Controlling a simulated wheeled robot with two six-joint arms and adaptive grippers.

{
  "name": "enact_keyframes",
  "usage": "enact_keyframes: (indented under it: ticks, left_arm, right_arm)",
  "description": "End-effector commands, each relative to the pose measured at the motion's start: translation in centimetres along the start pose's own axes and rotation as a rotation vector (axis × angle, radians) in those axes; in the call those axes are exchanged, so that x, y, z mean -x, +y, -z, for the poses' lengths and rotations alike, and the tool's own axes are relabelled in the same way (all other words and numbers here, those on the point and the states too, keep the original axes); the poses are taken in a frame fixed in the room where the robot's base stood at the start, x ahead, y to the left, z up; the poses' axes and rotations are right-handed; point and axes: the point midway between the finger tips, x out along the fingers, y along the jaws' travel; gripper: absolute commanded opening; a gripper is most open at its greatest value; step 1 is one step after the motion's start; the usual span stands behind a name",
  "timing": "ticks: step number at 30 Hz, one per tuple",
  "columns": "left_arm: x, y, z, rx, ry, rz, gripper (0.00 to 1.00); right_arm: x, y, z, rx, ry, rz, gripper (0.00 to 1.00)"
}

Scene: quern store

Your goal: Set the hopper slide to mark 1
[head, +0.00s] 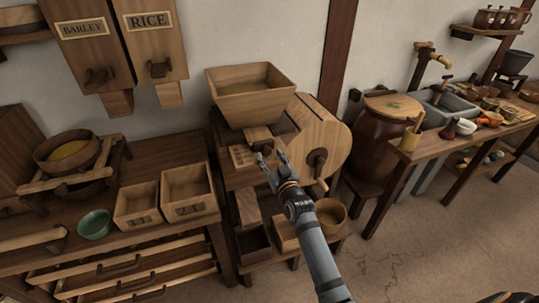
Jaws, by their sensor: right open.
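The wooden hopper (250,96) is a square, flared box on top of the winnowing machine (322,135) in the middle of the head view. Below its front is a small wooden slide block (257,133). A light plate with small dark marks (242,157) sits just left of my right gripper. The marks are too small to read, so I cannot tell the slide's setting. My right gripper (272,160) is open, its fingertips just below and in front of the slide. I cannot tell whether they touch it. My left gripper is not in view.
A crank handle (318,160) sticks out of the machine to the right of my gripper. Two open wooden boxes (188,193) and a green bowl (95,224) stand on the left bench. A large lidded barrel (377,145) stands to the right. Open floor lies at lower right.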

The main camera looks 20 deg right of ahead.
Motion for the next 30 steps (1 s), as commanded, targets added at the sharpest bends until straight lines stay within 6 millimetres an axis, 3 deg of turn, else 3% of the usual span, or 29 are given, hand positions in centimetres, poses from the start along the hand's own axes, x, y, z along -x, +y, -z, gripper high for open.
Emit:
enact_keyframes:
  ticks: [4, 12, 24, 30]
  left_arm:
    - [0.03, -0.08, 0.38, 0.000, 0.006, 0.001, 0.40]
    - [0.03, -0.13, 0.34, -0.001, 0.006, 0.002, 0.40]
    - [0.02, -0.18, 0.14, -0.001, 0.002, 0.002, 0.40]
    - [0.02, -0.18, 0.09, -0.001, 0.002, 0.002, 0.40]
  right_arm:
    - [-1.37, 0.01, -0.01, 0.001, 0.000, 0.000, 0.52]
    - [-1.60, 0.02, -0.03, 0.001, 0.000, 0.000, 0.52]
    - [-1.57, 0.02, -0.04, 0.001, 0.000, 0.000, 0.00]
    - [-1.57, 0.02, -0.04, 0.001, 0.000, 0.000, 0.00]
